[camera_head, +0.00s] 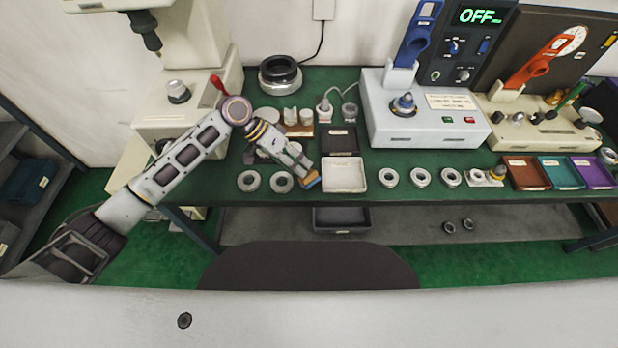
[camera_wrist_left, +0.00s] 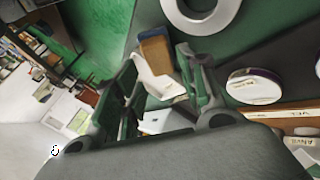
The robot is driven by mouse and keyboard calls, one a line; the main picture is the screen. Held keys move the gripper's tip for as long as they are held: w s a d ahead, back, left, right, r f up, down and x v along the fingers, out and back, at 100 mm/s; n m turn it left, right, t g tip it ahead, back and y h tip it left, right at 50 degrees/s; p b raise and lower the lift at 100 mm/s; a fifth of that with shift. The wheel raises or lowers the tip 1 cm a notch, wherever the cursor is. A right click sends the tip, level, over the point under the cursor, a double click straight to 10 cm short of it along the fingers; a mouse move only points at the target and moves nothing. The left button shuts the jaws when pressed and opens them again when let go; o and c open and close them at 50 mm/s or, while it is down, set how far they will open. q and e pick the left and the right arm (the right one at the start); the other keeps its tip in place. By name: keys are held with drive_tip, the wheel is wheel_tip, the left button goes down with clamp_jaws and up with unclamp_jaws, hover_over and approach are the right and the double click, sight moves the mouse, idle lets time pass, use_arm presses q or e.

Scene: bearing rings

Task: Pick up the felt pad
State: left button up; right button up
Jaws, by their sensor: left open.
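A small tan block with a blue edge (camera_head: 312,182) lies at the table's front edge, left of the white tray; it looks like the felt pad, though no readable label confirms this. In the left wrist view the brown block (camera_wrist_left: 154,52) shows just beyond the fingertips, with a pale piece beside it between the fingers. My left gripper (camera_head: 301,170) reaches down from the left to this block. Its fingers (camera_wrist_left: 157,65) are open on either side of the view to the block; contact cannot be told. My right gripper is not in view.
Grey rings (camera_head: 249,181) lie left of the block, one very close. The white tray (camera_head: 344,175) and dark tray (camera_head: 339,141) stand to the right. A wooden rack (camera_head: 299,130) with white round pieces stands behind. More rings (camera_head: 420,177) lie along the front right.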

use_arm(q)
drive_tip(key=shift+x, duration=1.75)
drive_tip(key=shift+f, duration=0.1)
drive_tip(key=shift+s, duration=0.1)
drive_tip(key=c, duration=0.8)
drive_tip(key=shift+c, duration=0.3)
wheel_tip(320, 180, up, 10)
drive_tip(key=shift+p, duration=0.35)
